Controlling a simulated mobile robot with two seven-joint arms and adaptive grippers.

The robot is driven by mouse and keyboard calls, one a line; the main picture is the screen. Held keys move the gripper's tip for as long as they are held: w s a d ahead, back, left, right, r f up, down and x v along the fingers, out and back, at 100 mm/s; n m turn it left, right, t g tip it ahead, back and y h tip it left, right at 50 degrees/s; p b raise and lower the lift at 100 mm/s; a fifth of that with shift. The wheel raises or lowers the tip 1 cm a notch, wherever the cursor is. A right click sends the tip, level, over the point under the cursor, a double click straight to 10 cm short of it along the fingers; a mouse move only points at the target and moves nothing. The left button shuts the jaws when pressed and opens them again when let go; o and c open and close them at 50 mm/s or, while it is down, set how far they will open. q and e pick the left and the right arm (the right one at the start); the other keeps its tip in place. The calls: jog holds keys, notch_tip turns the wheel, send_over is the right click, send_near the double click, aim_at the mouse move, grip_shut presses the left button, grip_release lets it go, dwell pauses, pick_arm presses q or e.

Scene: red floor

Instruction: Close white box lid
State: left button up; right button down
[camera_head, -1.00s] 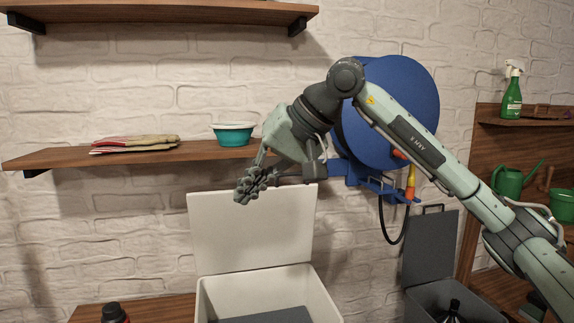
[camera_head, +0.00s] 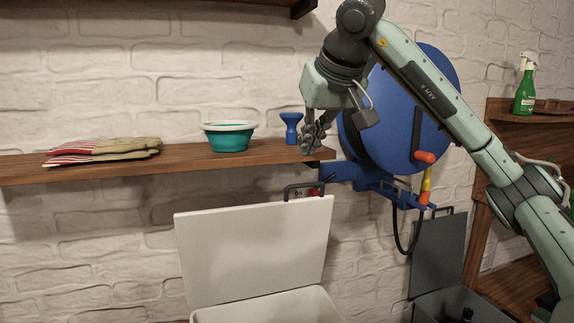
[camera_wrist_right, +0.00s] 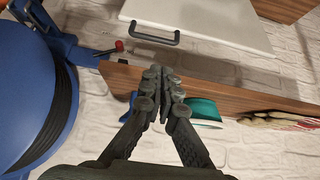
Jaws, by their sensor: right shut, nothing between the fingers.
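The white box (camera_head: 270,306) stands low against the brick wall, and only its upper rim shows at the bottom of the head view. Its white lid (camera_head: 255,250) stands open, raised nearly upright, with a dark handle (camera_head: 303,190) on its top edge. The lid (camera_wrist_right: 205,18) and its handle (camera_wrist_right: 155,33) also show at the top of the right wrist view. My right gripper (camera_head: 308,152) is shut and empty, pointing down by the shelf's right end, above and apart from the lid handle. It also shows in the wrist view (camera_wrist_right: 163,105). My left gripper is not in view.
A wooden shelf (camera_head: 200,164) holds gloves (camera_head: 105,150), a teal bowl (camera_head: 229,136) and a blue object (camera_head: 291,128). A blue hose reel (camera_head: 430,100) hangs right of the gripper. A dark open box (camera_head: 440,260) stands at lower right.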

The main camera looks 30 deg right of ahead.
aim_at(300, 186)
jog(key=x, duration=0.8)
jog(key=shift+f, duration=0.2)
jog(key=shift+w+d+f, duration=0.15)
jog(key=shift+w+f, duration=0.1)
jog(key=shift+f, duration=0.1)
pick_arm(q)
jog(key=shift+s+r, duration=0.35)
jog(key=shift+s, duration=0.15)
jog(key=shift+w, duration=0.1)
